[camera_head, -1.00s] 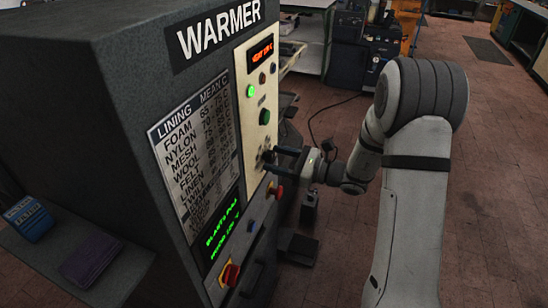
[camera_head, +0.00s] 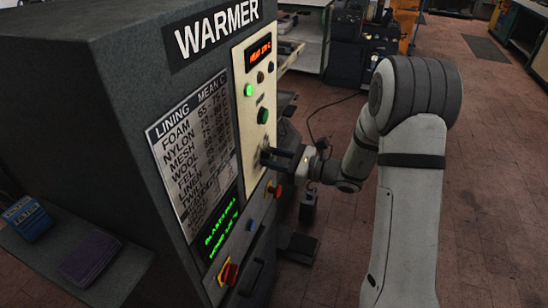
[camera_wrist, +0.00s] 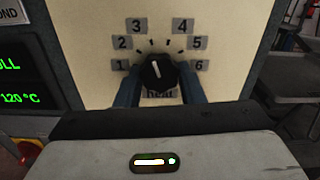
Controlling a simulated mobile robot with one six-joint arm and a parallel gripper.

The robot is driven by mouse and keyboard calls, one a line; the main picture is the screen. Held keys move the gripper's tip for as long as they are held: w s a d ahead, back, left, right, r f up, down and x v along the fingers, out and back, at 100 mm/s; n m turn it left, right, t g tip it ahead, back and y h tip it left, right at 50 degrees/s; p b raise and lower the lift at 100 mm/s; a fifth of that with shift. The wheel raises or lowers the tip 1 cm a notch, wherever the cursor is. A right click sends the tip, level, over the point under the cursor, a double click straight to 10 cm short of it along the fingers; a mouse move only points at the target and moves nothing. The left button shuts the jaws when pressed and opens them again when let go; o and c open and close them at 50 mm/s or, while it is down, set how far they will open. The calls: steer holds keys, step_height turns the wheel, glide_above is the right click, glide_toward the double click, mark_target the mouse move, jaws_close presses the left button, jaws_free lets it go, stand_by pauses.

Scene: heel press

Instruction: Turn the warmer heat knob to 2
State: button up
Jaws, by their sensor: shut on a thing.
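The warmer (camera_head: 130,110) is a dark grey cabinet with a cream control panel. The black heat knob (camera_wrist: 159,77) sits on that panel, inside a ring of number plates from 1 to 6. Its white pointer mark is tilted slightly left of straight up, roughly toward the 3 plate (camera_wrist: 137,26). The 2 plate (camera_wrist: 123,42) lies further round to the left. My gripper (camera_head: 279,158) reaches the panel from the right. In the wrist view its blue fingers stand on both sides of the knob, shut on it. The lower part of the knob's heat label is partly hidden.
A lining chart (camera_head: 193,150) and a green text display (camera_head: 221,225) are left of the panel. A red display (camera_head: 260,52) and a green button (camera_head: 263,116) are above the knob. Red knobs (camera_head: 229,274) sit on the lower front. Floor is open at right.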

steer(key=shift+b, duration=0.35)
steer(key=n+b, duration=0.7)
steer(key=b, duration=0.3)
steer(key=shift+w+d+b, duration=0.1)
steer(key=shift+b, duration=0.25)
steer(key=o, duration=1)
